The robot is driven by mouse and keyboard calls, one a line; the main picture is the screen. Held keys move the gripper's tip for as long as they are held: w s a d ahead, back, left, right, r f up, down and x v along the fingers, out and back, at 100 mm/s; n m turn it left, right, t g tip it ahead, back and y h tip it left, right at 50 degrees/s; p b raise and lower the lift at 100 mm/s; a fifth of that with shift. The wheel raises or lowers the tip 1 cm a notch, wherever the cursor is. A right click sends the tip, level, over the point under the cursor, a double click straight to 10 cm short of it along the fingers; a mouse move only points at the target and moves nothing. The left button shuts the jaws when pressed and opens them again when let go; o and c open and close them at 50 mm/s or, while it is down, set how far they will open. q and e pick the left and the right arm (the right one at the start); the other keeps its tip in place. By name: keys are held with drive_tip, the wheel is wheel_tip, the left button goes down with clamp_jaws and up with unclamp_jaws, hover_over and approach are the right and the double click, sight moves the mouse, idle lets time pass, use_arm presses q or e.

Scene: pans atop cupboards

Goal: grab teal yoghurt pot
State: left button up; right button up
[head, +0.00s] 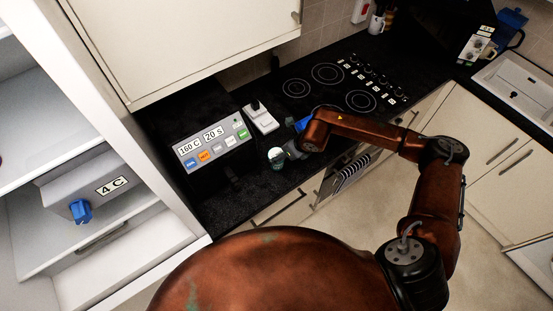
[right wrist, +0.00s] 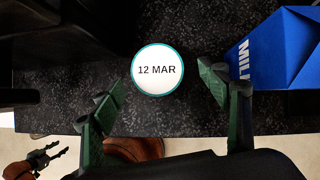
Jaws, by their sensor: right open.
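The teal yoghurt pot (head: 276,158) stands on the black counter, with a pale lid. In the right wrist view its round white lid with a teal rim (right wrist: 157,70) reads "12 MAR". My right gripper (head: 292,151) is beside the pot, on its right in the head view. In the right wrist view the green fingers are open on either side, apart from the pot, with nothing held. A small claw (right wrist: 42,158) at the lower left of that view looks like my left gripper; its jaw state is too small to judge. The head view does not show it.
A blue milk carton (right wrist: 278,50) stands close to the right finger. A grey control box (head: 213,147) and a white device (head: 261,118) stand left of and behind the pot. The hob (head: 328,90) lies farther back. A cupboard (head: 190,40) hangs above the counter.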

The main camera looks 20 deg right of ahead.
sight(277, 154)
drive_tip(key=shift+p+x, duration=0.7)
drive_tip(key=shift+x, duration=1.6)
drive_tip(key=shift+a, duration=0.2)
drive_tip(key=shift+c, duration=0.7)
drive_tip(key=shift+r, duration=0.1)
drive_tip(key=c, duration=1.3)
